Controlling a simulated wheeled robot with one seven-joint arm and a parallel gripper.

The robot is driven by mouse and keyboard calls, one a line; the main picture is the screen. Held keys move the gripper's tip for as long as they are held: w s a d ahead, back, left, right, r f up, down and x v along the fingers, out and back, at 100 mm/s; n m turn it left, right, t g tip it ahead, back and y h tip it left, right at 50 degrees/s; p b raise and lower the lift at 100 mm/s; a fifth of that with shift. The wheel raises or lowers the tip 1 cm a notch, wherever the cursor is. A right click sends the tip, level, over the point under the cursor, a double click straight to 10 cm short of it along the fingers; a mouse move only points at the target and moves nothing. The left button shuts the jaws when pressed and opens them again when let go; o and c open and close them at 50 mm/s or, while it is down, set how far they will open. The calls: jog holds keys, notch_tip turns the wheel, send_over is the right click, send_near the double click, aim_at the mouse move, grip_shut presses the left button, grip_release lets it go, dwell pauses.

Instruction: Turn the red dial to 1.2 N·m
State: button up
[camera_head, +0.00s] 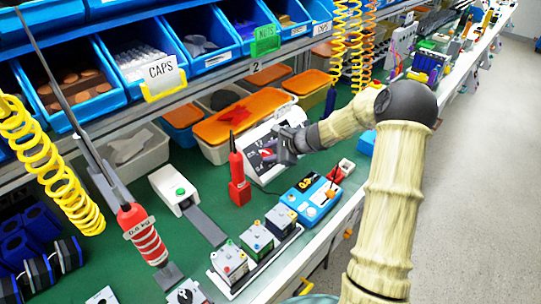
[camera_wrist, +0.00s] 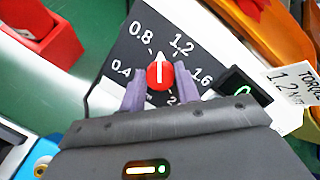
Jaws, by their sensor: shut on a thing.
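The red dial (camera_wrist: 160,75) sits on a dark scale panel (camera_wrist: 140,58) marked 0.4, 0.8, 1.2, 1.6 and 2 in the wrist view. Its white line points up in the picture, between the 0.8 and 1.2 marks. My gripper (camera_wrist: 160,84) has one purple finger on each side of the dial and is shut on it. In the head view my gripper (camera_head: 284,149) is at the tilted white-framed panel (camera_head: 257,172), covering part of its face; the dial is hard to make out there.
A white tag reading torque 1.2 (camera_wrist: 290,88) lies right of the panel. In the head view a red tool (camera_head: 238,185) stands just left of the panel. A blue box (camera_head: 308,196) is in front, and orange-lidded bins (camera_head: 240,118) are behind.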

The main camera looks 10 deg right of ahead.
jog(key=m, duration=0.1)
jog(key=m+b, duration=0.1)
jog(key=m, duration=0.1)
jog(key=shift+f+m+t+b, duration=0.25)
jog(key=shift+m+t+b, duration=0.05)
jog(key=shift+m+b, duration=0.1)
jog(key=shift+s+r+m+t+b, duration=0.1)
jog(key=shift+m+t+b, duration=0.2)
jog(key=shift+m+b, duration=1.1)
jog(key=shift+m+p, duration=0.5)
jog(key=shift+p, duration=0.05)
jog(key=o, duration=0.7)
jog(key=shift+d, duration=0.1)
jog(key=shift+r, duration=0.1)
